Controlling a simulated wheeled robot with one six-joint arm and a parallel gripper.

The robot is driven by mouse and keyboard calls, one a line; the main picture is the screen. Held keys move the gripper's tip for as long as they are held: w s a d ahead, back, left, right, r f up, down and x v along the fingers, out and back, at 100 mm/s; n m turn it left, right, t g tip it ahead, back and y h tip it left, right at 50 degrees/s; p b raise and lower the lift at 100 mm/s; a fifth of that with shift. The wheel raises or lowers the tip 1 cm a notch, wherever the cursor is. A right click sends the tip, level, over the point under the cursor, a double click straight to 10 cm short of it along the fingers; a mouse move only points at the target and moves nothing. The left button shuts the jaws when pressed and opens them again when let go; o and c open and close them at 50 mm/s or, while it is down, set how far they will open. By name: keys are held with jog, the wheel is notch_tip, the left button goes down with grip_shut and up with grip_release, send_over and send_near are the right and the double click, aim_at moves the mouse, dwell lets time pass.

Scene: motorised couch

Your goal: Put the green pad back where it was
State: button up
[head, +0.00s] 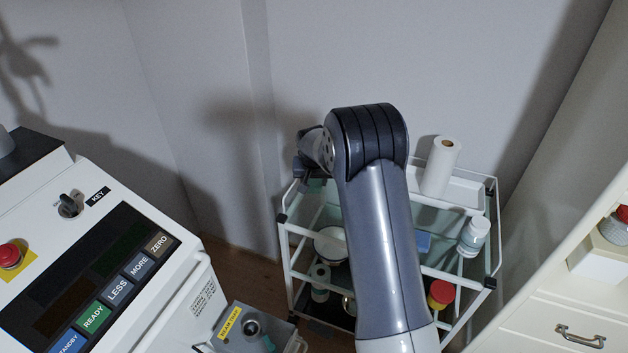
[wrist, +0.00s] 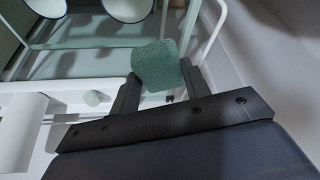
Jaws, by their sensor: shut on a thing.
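The green pad (wrist: 158,66) is a small, rough-textured block. In the wrist view it sits between the two dark fingers of my gripper (wrist: 160,78), which is shut on it. The pad shows in front of a white rail and greenish glass of the trolley; I cannot tell whether it touches either. In the head view my gripper is at the left of the trolley's (head: 283,248) upper end, mostly hidden behind my arm, and the pad is hard to make out there.
A white paper roll (head: 441,165) stands in the trolley's top tray. A white bottle (head: 474,235) and a red-lidded jar (head: 440,293) are lower right. A control console (head: 100,265) is at left, a cream drawer cabinet (head: 570,325) at right. A wall is close behind.

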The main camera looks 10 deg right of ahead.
aim_at(314, 194)
jog(key=shift+b, duration=0.35)
notch_tip(314, 194, down, 9)
jog(key=b, duration=0.6)
jog(key=shift+b, duration=0.4)
jog(key=shift+r, duration=0.1)
jog(key=o, duration=1.1)
jog(key=b+v, duration=0.1)
jog(key=v, duration=0.9)
jog(key=shift+s+r, duration=0.15)
jog(key=shift+r, duration=0.25)
jog(key=shift+f, duration=0.1)
